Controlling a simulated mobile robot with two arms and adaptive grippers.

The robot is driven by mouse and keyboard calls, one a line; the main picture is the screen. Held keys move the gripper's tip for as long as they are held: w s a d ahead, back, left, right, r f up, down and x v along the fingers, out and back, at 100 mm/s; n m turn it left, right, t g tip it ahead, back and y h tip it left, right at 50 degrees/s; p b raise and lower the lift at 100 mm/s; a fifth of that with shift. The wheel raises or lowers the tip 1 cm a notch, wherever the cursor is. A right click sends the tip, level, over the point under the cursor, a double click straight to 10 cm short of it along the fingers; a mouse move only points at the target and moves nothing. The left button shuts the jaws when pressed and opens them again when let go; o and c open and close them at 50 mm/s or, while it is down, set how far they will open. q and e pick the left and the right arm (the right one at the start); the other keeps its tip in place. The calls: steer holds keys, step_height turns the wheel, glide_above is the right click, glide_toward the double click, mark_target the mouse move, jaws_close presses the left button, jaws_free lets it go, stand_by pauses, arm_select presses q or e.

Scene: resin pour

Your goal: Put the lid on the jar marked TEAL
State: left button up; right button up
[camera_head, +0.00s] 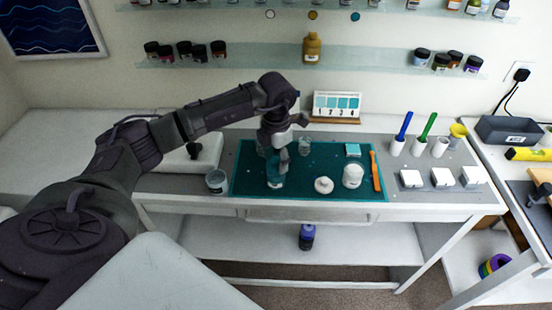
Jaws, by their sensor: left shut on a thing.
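My left gripper (275,155) reaches down over the left part of the teal mat (245,180). It is shut on a small clear container (275,182) with pale bluish contents, upright at or just above the mat; its fingers hide the upper part. A white lid-like disc with a small raised middle (323,185) lies on the mat to its right. A jar with a dark rim and greyish contents (217,182) stands left of the mat. No jar marking is readable, so I cannot tell which is marked TEAL. My right gripper is not in view.
A white cup (352,176), a clear cup (305,147), an orange stick (375,171) and a teal block (353,150) are on the mat. A numbered card (337,106) stands behind.

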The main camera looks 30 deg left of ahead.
arm_select(q)
steer(key=shift+f+b, duration=0.2)
steer(key=shift+b, duration=0.15)
stand_by(1.0)
stand_by(0.3)
steer(key=o, duration=0.9)
steer(key=shift+c, duration=0.2)
steer(key=shift+o, duration=1.4)
steer(key=shift+r, duration=0.1)
steer(key=shift+r+p, duration=2.1)
steer(key=shift+r, duration=1.35)
